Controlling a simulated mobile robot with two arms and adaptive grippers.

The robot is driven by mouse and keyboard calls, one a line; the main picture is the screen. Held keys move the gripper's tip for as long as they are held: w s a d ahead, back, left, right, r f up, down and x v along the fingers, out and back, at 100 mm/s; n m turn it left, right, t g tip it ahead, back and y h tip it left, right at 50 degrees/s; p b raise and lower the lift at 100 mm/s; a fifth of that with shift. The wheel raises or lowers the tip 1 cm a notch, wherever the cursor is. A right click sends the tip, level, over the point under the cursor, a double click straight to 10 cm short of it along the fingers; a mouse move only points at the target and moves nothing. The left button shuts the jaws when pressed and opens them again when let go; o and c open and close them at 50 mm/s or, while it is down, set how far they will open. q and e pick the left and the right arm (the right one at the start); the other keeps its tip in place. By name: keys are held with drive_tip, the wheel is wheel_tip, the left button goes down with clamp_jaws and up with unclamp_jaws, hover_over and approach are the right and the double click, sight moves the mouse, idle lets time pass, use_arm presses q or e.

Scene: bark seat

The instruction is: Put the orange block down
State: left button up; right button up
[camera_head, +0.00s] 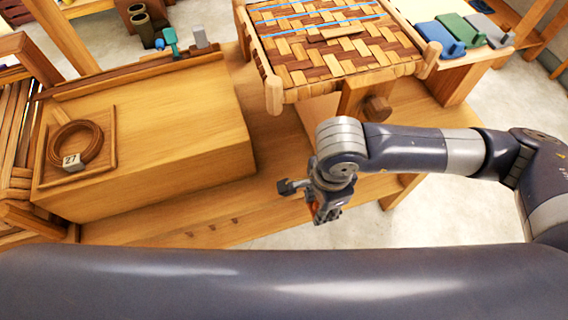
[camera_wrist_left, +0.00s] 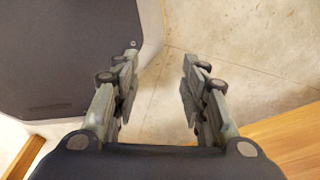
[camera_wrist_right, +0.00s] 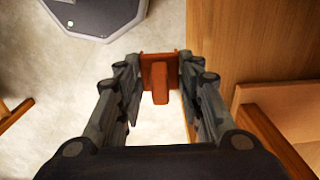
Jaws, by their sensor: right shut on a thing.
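The orange block (camera_wrist_right: 159,82) is between the fingertips of my right gripper (camera_wrist_right: 160,85), which is shut on it. In the right wrist view it hangs over the pale floor, beside the edge of a wooden surface. In the head view the block (camera_head: 314,211) shows as a small orange patch at my right gripper (camera_head: 318,208), in front of the bench's front edge; the fingers hide most of it. My left gripper (camera_wrist_left: 157,80) is open and empty in the left wrist view, above the floor. It is not visible in the head view.
The wooden bench (camera_head: 250,225) carries a large box (camera_head: 190,150) at left with a coiled ring (camera_head: 75,145) tagged 27. A woven seat (camera_head: 330,50) stands behind my right arm. Blue, green and grey blocks (camera_head: 460,30) lie at back right. My arm link crosses the foreground.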

drive_tip(key=w+a, duration=0.2)
drive_tip(key=w, duration=0.1)
drive_tip(key=w+a+f, duration=0.1)
drive_tip(key=w+a, duration=0.1)
drive_tip(key=w, duration=0.1)
drive_tip(key=w+a, duration=0.3)
drive_tip(key=shift+w+a+f, duration=0.1)
drive_tip(key=shift+w+f, duration=0.05)
drive_tip(key=shift+w, duration=0.25)
drive_tip(key=shift+w+a, duration=0.25)
drive_tip(key=shift+w, duration=0.05)
wheel_tip(320, 180, down, 3)
drive_tip(key=shift+r+b, duration=0.15)
drive_tip(key=shift+b, duration=0.55)
drive_tip(key=shift+w+f, duration=0.1)
drive_tip(key=shift+f, duration=0.35)
use_arm(q)
drive_tip(key=shift+s+a+f, duration=0.15)
drive_tip(key=shift+s+f, duration=0.55)
drive_tip(key=shift+s, duration=0.35)
